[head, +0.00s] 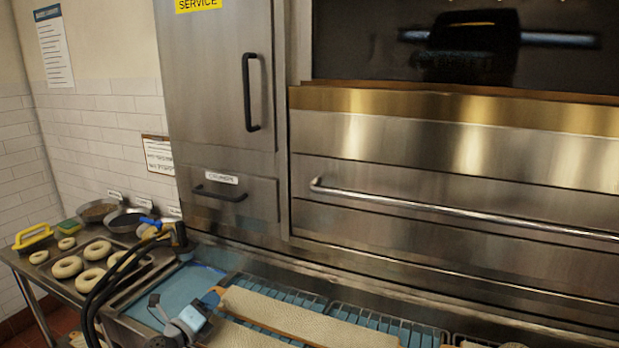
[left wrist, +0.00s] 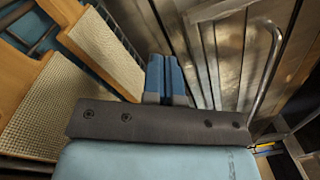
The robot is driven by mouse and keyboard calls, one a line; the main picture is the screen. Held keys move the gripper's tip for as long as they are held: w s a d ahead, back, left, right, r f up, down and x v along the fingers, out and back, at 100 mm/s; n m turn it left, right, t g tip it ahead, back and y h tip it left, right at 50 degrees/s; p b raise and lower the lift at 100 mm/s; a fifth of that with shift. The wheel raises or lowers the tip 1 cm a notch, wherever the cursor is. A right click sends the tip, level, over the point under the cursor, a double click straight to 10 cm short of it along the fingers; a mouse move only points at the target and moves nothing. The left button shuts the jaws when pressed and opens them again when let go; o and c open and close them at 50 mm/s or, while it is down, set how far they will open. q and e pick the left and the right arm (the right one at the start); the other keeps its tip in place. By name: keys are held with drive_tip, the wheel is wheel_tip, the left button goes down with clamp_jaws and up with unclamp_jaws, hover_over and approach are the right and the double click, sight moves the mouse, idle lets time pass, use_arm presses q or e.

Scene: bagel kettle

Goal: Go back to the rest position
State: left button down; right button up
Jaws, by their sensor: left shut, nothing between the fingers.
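My left gripper (head: 216,291) is low in the head view, in front of the oven and beside the near end of a long textured board (head: 300,315). In the left wrist view its two blue fingers (left wrist: 167,80) are pressed together with nothing between them. Textured boards with orange-brown wood (left wrist: 100,48) lie to the left of the fingers there. I cannot tell whether the fingers touch a board. My right gripper is not in view.
A steel oven (head: 450,190) with a long handle bar (head: 450,209) stands close behind the work area. Wire racks (head: 420,333) lie around the boards. At the left, several bagels (head: 67,267) lie on a tray, with bowls (head: 124,221) and a yellow-handled tool (head: 33,236) nearby.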

use_arm(q)
drive_tip(key=s+d+f+n+g+y+p, duration=0.1)
drive_tip(key=s+f+n, duration=0.3)
drive_tip(key=s+n, duration=0.4)
drive_tip(key=s+d+f+n+g+y+p, duration=0.1)
drive_tip(key=s+n, duration=0.8)
drive_tip(key=s, duration=0.9)
drive_tip(key=s+d+f+n+g+y+p, duration=0.2)
drive_tip(key=s+f+n, duration=0.5)
drive_tip(key=s, duration=0.6)
drive_tip(key=d+n+g+p, duration=0.1)
drive_tip(key=n+g+p, duration=0.1)
drive_tip(key=p, duration=0.1)
drive_tip(key=shift+s+d, duration=0.15)
drive_tip(key=shift+s, duration=0.1)
